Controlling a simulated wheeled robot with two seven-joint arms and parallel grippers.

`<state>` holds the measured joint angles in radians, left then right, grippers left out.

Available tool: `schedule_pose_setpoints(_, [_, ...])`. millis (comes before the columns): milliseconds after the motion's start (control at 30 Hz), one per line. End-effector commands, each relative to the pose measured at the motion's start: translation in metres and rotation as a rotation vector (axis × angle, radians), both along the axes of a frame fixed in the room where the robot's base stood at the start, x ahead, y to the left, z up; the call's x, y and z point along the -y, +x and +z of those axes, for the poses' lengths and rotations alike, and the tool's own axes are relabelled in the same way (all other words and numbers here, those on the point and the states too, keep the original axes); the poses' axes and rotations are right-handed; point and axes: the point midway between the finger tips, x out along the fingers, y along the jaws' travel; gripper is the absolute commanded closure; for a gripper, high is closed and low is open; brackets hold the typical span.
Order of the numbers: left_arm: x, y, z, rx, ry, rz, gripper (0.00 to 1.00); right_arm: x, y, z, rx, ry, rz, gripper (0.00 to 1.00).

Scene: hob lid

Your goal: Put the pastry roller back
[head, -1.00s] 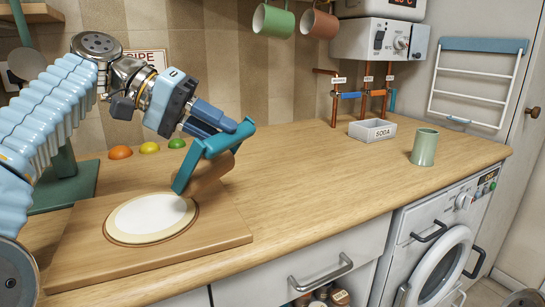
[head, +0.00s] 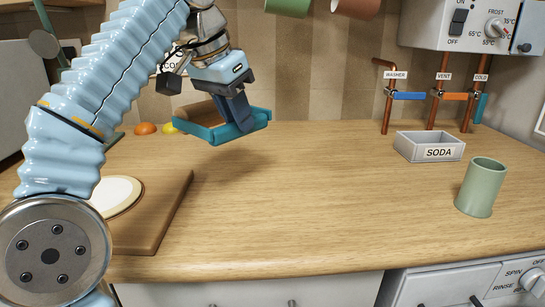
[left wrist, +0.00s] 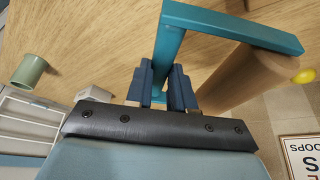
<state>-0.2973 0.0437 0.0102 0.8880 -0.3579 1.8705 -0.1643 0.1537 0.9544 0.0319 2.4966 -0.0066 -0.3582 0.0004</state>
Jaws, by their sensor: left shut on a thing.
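The pastry roller (head: 240,127) has a teal frame and a wooden cylinder. It is in the air above the worktop, to the right of the pastry board. My left gripper (head: 238,103) is shut on its teal frame. The board (head: 158,208) carries a pale round of dough (head: 117,194), partly hidden by my left arm. My right gripper is not in view.
A grey SODA tray (head: 430,147) and a green cup (head: 482,187) stand at the right. Copper pipes (head: 388,97) rise at the back wall. An orange fruit (head: 145,128) is at the back left. The middle of the wooden worktop (head: 290,205) is clear.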

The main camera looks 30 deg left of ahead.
Motion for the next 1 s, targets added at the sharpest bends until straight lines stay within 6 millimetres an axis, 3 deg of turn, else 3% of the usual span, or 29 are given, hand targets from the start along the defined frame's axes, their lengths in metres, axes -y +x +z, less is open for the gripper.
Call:
schedule_pose_setpoints(200, [0.007, 0.059, -0.029, -0.003, -0.001, 0.001, 1.00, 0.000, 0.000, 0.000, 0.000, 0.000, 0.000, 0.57])
schedule_pose_setpoints(333, [0.009, 0.076, -0.052, -0.002, -0.001, 0.001, 1.00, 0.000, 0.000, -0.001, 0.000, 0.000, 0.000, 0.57])
schedule_pose_setpoints(567, [0.011, 0.091, -0.070, -0.001, -0.002, 0.000, 1.00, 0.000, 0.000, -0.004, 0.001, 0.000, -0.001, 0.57])
schedule_pose_setpoints(700, [0.013, 0.104, -0.094, -0.002, -0.001, 0.001, 1.00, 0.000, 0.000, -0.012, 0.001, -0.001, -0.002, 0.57])
schedule_pose_setpoints(800, [0.013, 0.102, -0.109, 0.000, -0.001, 0.001, 1.00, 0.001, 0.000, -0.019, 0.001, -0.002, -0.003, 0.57])
schedule_pose_setpoints(1000, [0.013, 0.103, -0.114, 0.001, -0.003, 0.000, 1.00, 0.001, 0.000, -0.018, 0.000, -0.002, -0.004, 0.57])
